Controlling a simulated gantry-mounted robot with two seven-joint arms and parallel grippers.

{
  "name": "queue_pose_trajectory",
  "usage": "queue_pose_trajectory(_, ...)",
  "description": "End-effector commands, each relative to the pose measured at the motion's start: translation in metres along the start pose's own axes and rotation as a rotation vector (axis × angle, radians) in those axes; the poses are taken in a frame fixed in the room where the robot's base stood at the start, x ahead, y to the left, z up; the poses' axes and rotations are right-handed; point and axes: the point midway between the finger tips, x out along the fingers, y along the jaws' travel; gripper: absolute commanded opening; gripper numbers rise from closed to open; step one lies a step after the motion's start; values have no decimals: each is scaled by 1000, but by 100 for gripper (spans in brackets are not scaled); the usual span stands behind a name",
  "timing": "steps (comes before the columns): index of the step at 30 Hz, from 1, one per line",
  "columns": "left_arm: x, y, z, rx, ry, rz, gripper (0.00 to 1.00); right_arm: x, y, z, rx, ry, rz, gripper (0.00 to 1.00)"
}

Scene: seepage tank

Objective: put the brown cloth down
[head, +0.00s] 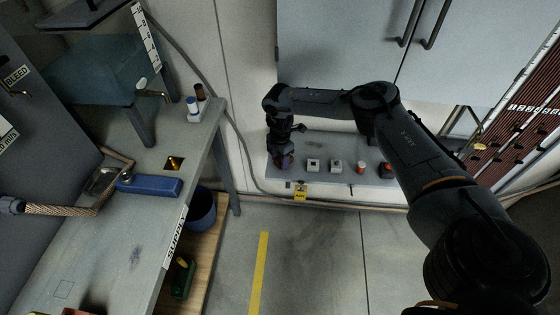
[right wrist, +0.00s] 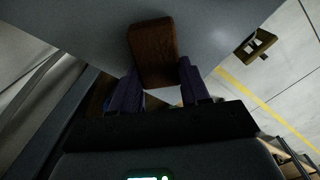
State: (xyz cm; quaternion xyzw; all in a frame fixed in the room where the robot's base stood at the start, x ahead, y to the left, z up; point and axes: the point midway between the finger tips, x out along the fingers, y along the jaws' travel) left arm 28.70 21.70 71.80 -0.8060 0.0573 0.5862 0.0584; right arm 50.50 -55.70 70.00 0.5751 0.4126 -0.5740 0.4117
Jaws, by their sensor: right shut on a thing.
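The brown cloth (right wrist: 152,45) looks like a folded, rounded block in the right wrist view. My right gripper (right wrist: 157,78) is shut on its near end, with one dark purple finger on each side. Beyond the cloth is a plain grey surface; I cannot tell whether the cloth touches it. In the head view my right gripper (head: 284,160) points down at the left end of a low grey shelf (head: 320,182). The cloth is mostly hidden there. My left gripper is not in view.
Two small white blocks (head: 313,165), an orange-topped jar (head: 361,167) and a dark red item (head: 385,170) stand along the shelf, right of my gripper. A workbench (head: 130,225) with a blue case (head: 150,186) is at left. A blue bin (head: 201,210) stands below it.

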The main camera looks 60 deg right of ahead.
Motion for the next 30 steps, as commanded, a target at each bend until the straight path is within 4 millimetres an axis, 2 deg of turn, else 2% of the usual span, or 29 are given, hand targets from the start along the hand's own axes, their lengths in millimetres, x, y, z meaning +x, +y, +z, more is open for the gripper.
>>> queue_pose_trajectory(12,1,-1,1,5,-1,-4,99,5,0,0,1,0,0,17)
queue_pose_trajectory(13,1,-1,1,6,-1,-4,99,5,0,0,1,0,0,49)
queue_pose_trajectory(18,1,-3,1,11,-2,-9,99,4,0,0,0,0,1,71)
queue_pose_trajectory(30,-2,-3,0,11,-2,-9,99,-2,0,0,0,1,2,71)
